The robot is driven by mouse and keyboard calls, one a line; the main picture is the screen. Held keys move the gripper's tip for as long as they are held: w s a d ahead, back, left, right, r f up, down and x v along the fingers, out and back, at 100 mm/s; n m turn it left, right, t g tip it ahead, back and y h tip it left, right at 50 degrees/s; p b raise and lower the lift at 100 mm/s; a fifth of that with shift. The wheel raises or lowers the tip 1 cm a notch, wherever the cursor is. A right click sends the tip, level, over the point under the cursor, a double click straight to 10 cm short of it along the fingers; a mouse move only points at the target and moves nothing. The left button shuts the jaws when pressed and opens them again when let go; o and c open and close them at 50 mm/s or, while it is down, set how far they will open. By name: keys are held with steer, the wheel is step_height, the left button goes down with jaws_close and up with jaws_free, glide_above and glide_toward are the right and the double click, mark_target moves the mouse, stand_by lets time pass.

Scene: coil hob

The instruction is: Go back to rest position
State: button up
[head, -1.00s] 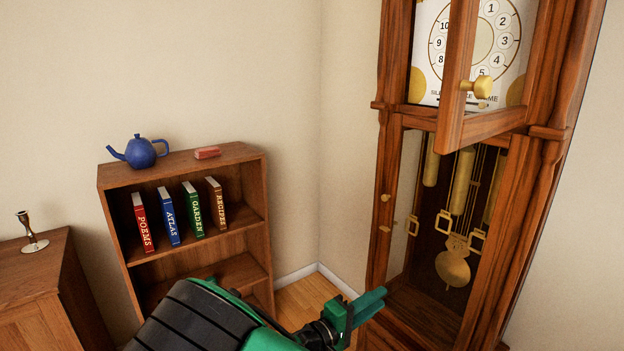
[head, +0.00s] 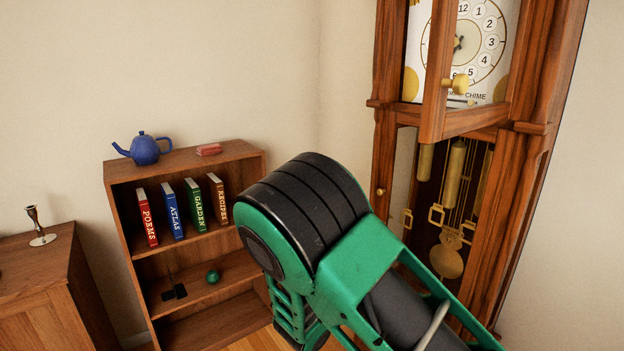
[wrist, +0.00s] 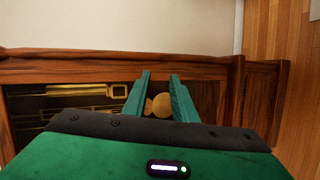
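My gripper shows in the wrist view (wrist: 160,85), with its two green fingers apart and nothing seen held between them. Behind the fingers is the lower case of the tall wooden clock, with its round brass pendulum bob (wrist: 161,107). In the head view my green and black arm covers the lower middle and right, and the gripper itself is out of sight. The grandfather clock (head: 545,100) stands at the right. Its upper dial door (head: 436,70) stands open, with a brass knob (head: 456,84). Brass weights (head: 455,172) hang below the dial.
A candlestick (head: 40,228) stands on a cabinet (head: 50,270) at far left.

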steer(key=s+d+r+m+g+y, duration=0.3)
steer(key=s+d+m+g+y, duration=0.35)
steer(key=s+d, duration=0.7)
steer(key=s+r+m+t+y, duration=0.1)
steer(key=s+r+y, duration=0.2)
steer(key=s, duration=0.5)
steer(key=s+r+m+t+y, duration=0.1)
steer(key=s+r+m+y, duration=0.1)
steer(key=s+r+y, duration=0.2)
steer(key=s+r, duration=0.1)
steer(key=s, duration=0.2)
steer(key=shift+s+d, duration=0.35)
steer(key=shift+s, duration=0.05)
steer(key=shift+y, duration=0.25)
steer(key=shift+w, duration=0.65)
